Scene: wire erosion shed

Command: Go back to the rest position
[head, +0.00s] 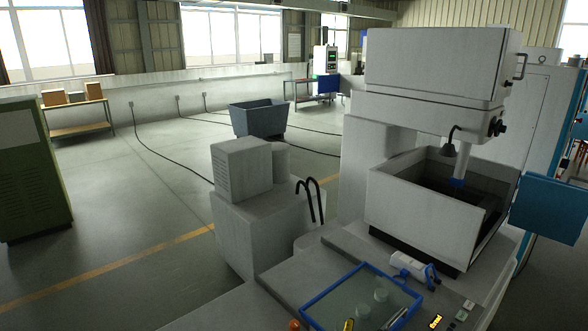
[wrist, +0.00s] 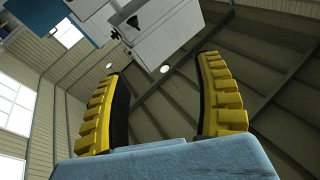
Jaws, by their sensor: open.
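My gripper (wrist: 161,65) shows in the wrist view with two ribbed yellow fingers lined in black. The fingers stand wide apart. Nothing is between them but the distant roof and part of a pale machine. The wrist camera looks steeply up and tilted, toward the roof beams. I cannot make out my gripper in the head view, so its place relative to the bench there cannot be told.
In the head view, a white machine with an open tank (head: 405,203) stands at right. A blue-rimmed tray (head: 337,283) holding small cylinders lies in front, beside a white bottle-like object (head: 409,265). A grey bin (head: 258,119) stands behind; open floor lies left.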

